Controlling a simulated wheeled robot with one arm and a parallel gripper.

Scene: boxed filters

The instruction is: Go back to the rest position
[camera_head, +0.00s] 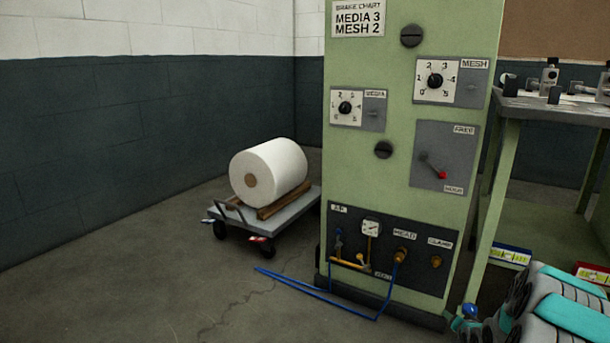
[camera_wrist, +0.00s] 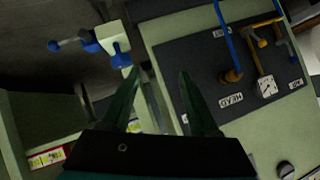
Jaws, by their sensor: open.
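My gripper (camera_wrist: 158,72) shows in the wrist view with its two dark green fingers apart and nothing between them. Past the fingertips is the dark lower panel (camera_wrist: 205,75) of the green cabinet, tilted in this view, with its gauge (camera_wrist: 266,88) and hoses. In the head view, the green cabinet (camera_head: 397,170) stands right of centre. A blue fitting on a pale bracket (camera_wrist: 112,44) is at the upper left of the wrist view, apart from the fingers.
A cart (camera_head: 226,222) with a white roll (camera_head: 270,172) stands left of the cabinet. A blue hose (camera_head: 320,297) lies on the floor in front. A green workbench (camera_head: 550,106) with metal fittings on top stands at the right. The floor at the left front is clear.

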